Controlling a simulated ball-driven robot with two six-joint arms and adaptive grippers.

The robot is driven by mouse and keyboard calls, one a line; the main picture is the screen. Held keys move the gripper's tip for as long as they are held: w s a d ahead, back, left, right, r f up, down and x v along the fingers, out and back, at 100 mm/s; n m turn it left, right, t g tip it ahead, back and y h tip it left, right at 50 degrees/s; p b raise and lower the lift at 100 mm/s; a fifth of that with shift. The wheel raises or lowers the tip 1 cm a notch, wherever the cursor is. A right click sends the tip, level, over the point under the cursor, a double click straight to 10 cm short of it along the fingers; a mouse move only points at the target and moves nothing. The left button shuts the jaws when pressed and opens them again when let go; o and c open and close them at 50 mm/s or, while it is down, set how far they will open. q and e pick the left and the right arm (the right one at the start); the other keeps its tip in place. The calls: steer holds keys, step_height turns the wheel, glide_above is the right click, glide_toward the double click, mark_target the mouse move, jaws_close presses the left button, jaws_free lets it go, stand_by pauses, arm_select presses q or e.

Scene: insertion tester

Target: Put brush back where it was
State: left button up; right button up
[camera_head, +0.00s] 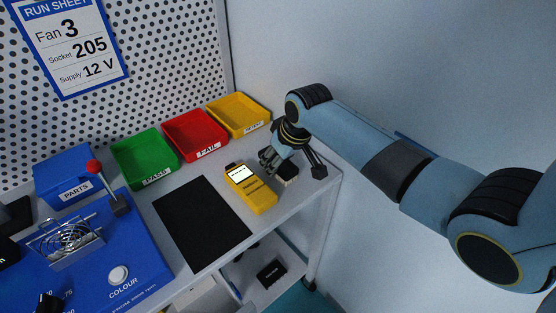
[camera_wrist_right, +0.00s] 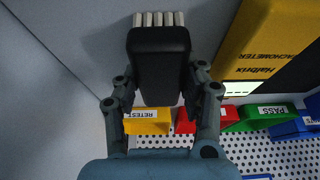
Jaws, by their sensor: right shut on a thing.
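The brush (camera_wrist_right: 160,60) has a black body and a row of pale bristles, which point to the top of the right wrist view. My right gripper (camera_wrist_right: 160,95) is shut on its black body, with one finger on each side. In the head view the right gripper (camera_head: 275,162) is low over the bench's right end, beside the yellow tachometer. The brush (camera_head: 288,181) shows partly there, dark with a pale edge. I cannot tell whether it touches the bench. My left gripper is not in view.
The yellow tachometer (camera_head: 250,190) lies just left of the brush. A black mat (camera_head: 202,222) lies further left. Green (camera_head: 146,160), red (camera_head: 196,136) and yellow (camera_head: 240,115) bins line the back. The blue tester (camera_head: 130,260) is at the left. The bench's right edge is close.

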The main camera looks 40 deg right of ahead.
steer(key=shift+f, duration=0.1)
steer(key=o, duration=1)
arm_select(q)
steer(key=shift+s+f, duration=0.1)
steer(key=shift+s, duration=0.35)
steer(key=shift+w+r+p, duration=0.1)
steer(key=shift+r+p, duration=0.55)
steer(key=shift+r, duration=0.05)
arm_select(e)
steer(key=v, duration=1.2)
